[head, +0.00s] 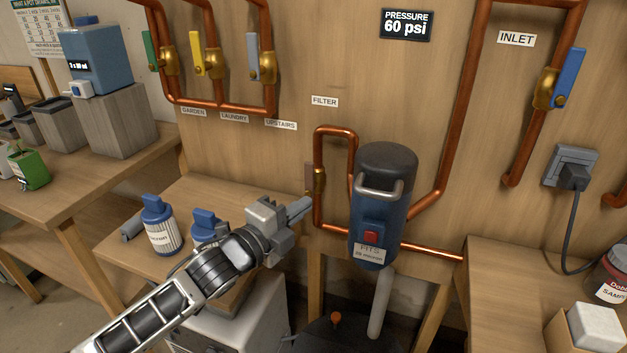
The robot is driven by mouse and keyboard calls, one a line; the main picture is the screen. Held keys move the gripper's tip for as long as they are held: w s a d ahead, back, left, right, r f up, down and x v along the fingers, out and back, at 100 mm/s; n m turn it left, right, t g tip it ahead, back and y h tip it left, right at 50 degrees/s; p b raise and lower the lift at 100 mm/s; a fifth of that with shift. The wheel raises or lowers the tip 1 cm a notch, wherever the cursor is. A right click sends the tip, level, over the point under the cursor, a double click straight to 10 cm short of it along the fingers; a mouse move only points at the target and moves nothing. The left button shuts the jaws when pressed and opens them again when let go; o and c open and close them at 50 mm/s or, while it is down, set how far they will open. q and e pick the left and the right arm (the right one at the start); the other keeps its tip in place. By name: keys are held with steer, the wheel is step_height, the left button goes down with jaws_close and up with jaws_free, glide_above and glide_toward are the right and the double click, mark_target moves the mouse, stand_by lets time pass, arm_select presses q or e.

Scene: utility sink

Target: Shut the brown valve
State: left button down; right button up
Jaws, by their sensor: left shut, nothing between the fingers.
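The brown valve (310,177) is on the copper pipe loop left of the filter housing, below the FILTER label. Its brown handle stands upright, along the vertical pipe, beside a brass body. My left gripper (302,207) is shut and empty. Its fingertips are just below and left of the valve, close to the pipe; I cannot tell whether they touch it. My right gripper is not in view.
The dark blue filter housing (383,205) with a red button is just right of the valve. Green, yellow and grey-blue valves (212,55) are upper left, and a blue inlet valve (570,78) is right. Filter cartridges (160,226) stand on the bench behind my left arm.

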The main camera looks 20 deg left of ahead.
mark_target(312, 180)
arm_select(q)
steer(key=w+p, duration=0.1)
steer(key=w, duration=0.8)
steer(key=shift+w+a+p, duration=0.15)
steer(key=shift+w+p, duration=0.1)
steer(key=shift+p, duration=0.05)
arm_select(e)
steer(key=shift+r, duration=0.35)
arm_select(q)
steer(key=shift+a+n, duration=0.2)
steer(key=shift+n, duration=0.1)
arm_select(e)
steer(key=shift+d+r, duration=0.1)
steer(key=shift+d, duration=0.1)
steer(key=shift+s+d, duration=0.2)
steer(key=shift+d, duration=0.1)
